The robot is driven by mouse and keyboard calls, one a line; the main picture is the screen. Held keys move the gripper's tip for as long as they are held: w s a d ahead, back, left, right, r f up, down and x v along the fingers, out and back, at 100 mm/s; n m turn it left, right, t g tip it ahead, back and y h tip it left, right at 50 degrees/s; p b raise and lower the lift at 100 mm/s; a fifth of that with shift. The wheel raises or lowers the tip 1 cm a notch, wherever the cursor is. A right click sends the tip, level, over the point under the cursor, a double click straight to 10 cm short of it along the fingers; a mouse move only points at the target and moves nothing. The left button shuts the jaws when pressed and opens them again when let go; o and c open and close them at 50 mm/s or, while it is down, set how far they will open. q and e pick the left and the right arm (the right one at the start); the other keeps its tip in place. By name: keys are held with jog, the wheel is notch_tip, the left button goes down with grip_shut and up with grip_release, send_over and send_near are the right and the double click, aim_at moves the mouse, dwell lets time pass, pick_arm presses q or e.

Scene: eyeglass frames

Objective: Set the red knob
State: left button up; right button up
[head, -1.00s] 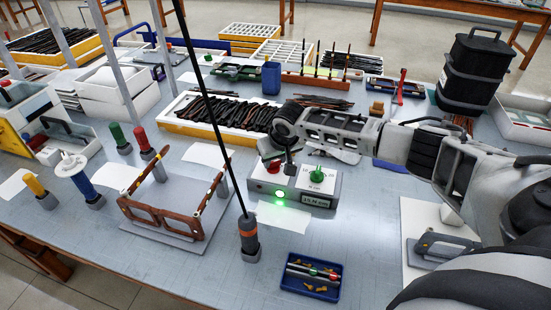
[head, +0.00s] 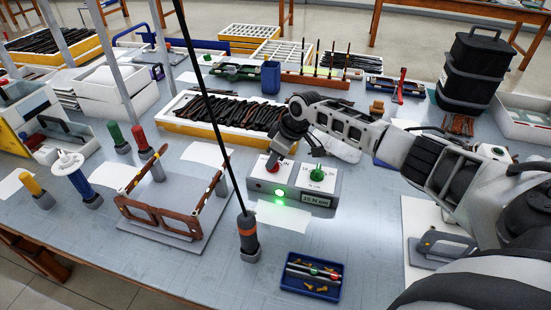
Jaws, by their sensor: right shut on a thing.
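The red knob (head: 272,167) sits on the left part of a grey control box (head: 266,188), in a white panel. A green knob (head: 317,174) is on the box's right part. A green light (head: 279,196) glows on the front, left of a small display (head: 316,200) whose digits are too small to read surely. My right gripper (head: 275,158) reaches down from behind and is shut on the red knob, partly covering it. My left gripper is not in view.
A brown eyeglass frame (head: 158,221) rests on a grey stand to the left. A blue tray (head: 291,285) of small parts lies nearer. A tray of dark temples (head: 170,127) is behind.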

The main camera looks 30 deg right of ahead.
jog(key=shift+w+n+y+b, duration=0.1)
jog(key=shift+n+y+b, duration=0.25)
jog(key=shift+n, duration=0.45)
jog(key=o, duration=1)
jog(key=v, duration=1.6)
jog(key=shift+w+b, duration=0.2)
jog(key=shift+b, duration=0.2)
jog(key=shift+a, duration=0.1)
